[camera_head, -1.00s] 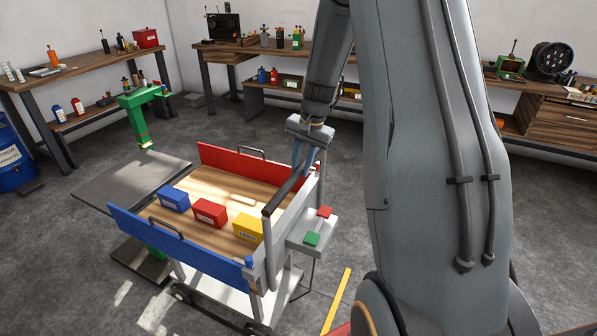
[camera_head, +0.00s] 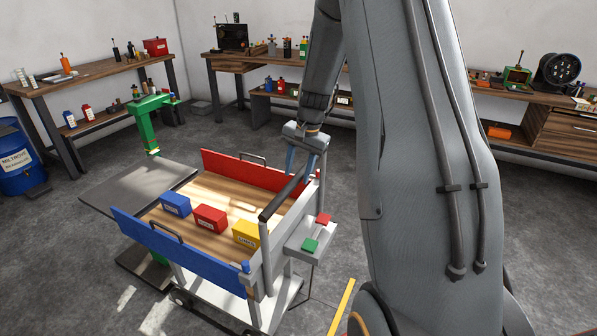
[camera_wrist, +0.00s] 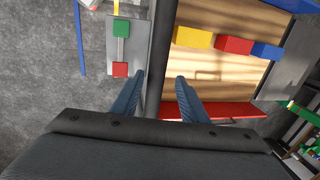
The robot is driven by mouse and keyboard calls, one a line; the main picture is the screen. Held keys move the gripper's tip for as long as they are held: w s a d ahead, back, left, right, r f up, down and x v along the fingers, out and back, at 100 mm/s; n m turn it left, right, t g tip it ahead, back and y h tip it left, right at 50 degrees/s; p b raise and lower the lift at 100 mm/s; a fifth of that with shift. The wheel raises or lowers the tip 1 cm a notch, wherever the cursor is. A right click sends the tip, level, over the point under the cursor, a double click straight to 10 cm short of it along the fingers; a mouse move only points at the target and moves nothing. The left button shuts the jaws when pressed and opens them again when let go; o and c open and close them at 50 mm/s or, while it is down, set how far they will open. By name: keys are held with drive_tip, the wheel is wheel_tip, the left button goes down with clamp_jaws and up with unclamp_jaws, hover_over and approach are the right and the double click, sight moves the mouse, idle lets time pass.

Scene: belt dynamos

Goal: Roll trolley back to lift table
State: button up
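The trolley (camera_head: 185,254) has a wood deck, blue and red side boards and a dark handle bar (camera_head: 283,196). Its far left end stands at the lift table (camera_head: 130,190), a dark grey plate on a green column; from here I cannot tell whether they touch. My gripper (camera_head: 301,170) is at the far end of the handle. In the wrist view the two blue fingers straddle the bar (camera_wrist: 161,50), with slim gaps on both sides, so my gripper is open around it. Blue (camera_head: 175,204), red (camera_head: 210,218) and yellow (camera_head: 248,234) boxes sit on the deck.
A grey control box with red and green buttons (camera_head: 310,244) juts from the trolley's handle end. A green post (camera_head: 146,124) stands behind the lift table. A blue drum (camera_head: 20,165) is far left. Workbenches line the walls. The floor right of the trolley shows a yellow line (camera_head: 341,306).

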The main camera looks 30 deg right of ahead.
drive_tip(key=shift+s+d+r+b, duration=0.2)
drive_tip(key=shift+r+b, duration=0.15)
drive_tip(key=shift+r, duration=0.95)
drive_tip(key=shift+s+d+r+b, duration=0.1)
drive_tip(key=shift+s+r+b, duration=0.2)
drive_tip(key=shift+r, duration=0.95)
drive_tip(key=shift+s+d+r+b, duration=0.15)
drive_tip(key=shift+r+b, duration=0.25)
drive_tip(key=shift+r, duration=0.9)
drive_tip(key=s+a+f+n, duration=0.1)
drive_tip(key=s+a+n, duration=0.2)
drive_tip(key=s+a, duration=0.3)
drive_tip(key=s+a+f+n, duration=0.2)
drive_tip(key=s+a+n, duration=0.2)
drive_tip(key=s, duration=0.5)
drive_tip(key=s+a+f+n+h, duration=0.1)
drive_tip(key=s+a+f+n, duration=0.1)
drive_tip(key=s+a+n, duration=0.2)
drive_tip(key=s+a, duration=0.3)
drive_tip(key=a, duration=0.2)
drive_tip(key=shift+s+f, duration=0.25)
drive_tip(key=shift+s, duration=0.15)
drive_tip(key=shift+c, duration=0.2)
